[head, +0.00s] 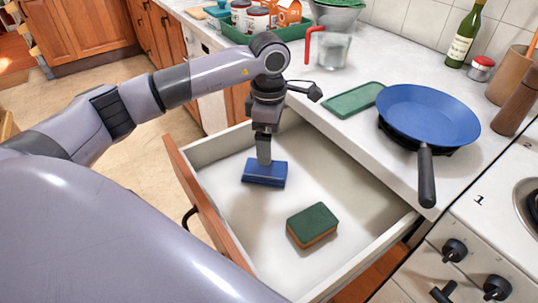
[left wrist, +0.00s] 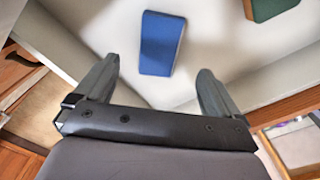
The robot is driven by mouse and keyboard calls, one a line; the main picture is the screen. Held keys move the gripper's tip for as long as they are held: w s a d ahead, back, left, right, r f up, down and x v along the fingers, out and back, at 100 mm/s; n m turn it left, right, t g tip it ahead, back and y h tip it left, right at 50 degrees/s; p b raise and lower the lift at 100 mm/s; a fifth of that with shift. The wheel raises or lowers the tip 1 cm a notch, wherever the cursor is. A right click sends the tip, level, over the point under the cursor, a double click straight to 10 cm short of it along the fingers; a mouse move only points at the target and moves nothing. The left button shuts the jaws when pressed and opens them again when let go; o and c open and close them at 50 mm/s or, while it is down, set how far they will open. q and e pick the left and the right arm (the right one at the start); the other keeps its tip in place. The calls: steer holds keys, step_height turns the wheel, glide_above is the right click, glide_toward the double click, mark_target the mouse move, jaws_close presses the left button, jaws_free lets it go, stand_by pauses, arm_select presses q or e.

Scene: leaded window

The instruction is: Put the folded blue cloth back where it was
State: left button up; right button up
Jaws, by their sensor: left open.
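The folded blue cloth (head: 265,174) lies flat in an open, pale drawer (head: 225,217), towards its left side in the head view. My left gripper (head: 264,158) points down over the cloth, with its fingertips overlapping the cloth's back edge in the head view. In the left wrist view, my left gripper (left wrist: 157,72) is open, with its fingers apart and nothing between them. There the cloth (left wrist: 161,44) lies beyond the fingertips, roughly in line with the gap. My right gripper is not in view.
A green and brown sponge (head: 312,224) lies in the drawer to the right of the cloth. The counter above holds a green mat (head: 354,100), a blue pan (head: 428,114), a measuring jug (head: 332,50) and a green crate (head: 232,32). The drawer floor is otherwise clear.

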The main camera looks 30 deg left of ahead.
arm_select(q)
steer(key=shift+r, duration=1.8)
